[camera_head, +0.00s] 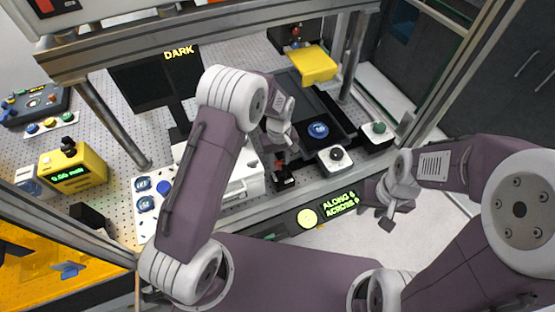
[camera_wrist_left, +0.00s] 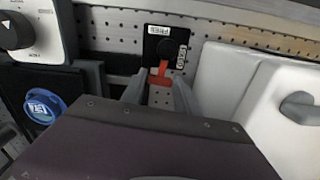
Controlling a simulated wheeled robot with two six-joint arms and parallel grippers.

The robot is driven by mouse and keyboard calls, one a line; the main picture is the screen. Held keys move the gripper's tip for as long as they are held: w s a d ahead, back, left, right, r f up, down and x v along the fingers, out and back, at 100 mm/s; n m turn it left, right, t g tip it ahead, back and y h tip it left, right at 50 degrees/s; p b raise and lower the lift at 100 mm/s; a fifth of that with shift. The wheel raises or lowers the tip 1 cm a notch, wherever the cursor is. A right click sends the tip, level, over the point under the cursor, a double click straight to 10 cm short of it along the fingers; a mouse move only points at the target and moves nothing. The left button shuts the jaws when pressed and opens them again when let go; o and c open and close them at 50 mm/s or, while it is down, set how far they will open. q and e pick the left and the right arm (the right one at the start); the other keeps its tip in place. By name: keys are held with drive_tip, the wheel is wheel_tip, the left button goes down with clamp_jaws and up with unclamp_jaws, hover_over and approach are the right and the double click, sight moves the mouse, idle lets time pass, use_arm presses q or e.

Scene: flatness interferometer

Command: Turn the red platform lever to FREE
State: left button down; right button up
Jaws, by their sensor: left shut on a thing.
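The red platform lever (camera_wrist_left: 161,71) shows in the left wrist view on a small black plate (camera_wrist_left: 153,44) with white lettering, too small to read surely. The lever points down the picture, toward my gripper. It also shows in the head view as a bit of red (camera_head: 280,163) above a black block (camera_head: 284,180). My left gripper (camera_wrist_left: 160,94) has its two grey fingers on either side of the lever's end and is shut on it. My right gripper (camera_head: 383,215) hangs empty at the right, over the pale floor; its finger gap is unclear.
A white housing (camera_wrist_left: 285,110) stands close right of the lever in the wrist view. A dial box (camera_head: 334,158), a blue knob (camera_head: 318,130) and a yellow block (camera_head: 314,65) are nearby. A display (camera_head: 338,203) reads ALONG and ACROSS. Frame posts (camera_head: 112,122) flank the bench.

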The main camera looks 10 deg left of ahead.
use_arm(q)
drive_tip(key=m, duration=0.1)
drive_tip(key=d+m, duration=0.1)
drive_tip(key=m, duration=0.2)
drive_tip(key=shift+w+d, duration=0.3)
drive_tip(key=m, duration=0.1)
drive_tip(key=d+m, duration=0.1)
drive_tip(key=m, duration=0.2)
drive_tip(key=shift+d, duration=0.25)
drive_tip(key=m, duration=0.1)
drive_tip(key=d+m, duration=0.1)
drive_tip(key=m, duration=0.2)
drive_tip(key=shift+s+d, duration=0.25)
drive_tip(key=shift+s, duration=0.1)
drive_tip(key=shift+s+d+m, duration=0.25)
drive_tip(key=shift+m, duration=0.75)
drive_tip(key=shift+s+d+m, duration=0.25)
drive_tip(key=shift+m, duration=0.75)
drive_tip(key=c, duration=0.9)
unclamp_jaws()
drive_tip(key=shift+r+b, duration=0.1)
drive_tip(key=shift+b, duration=0.2)
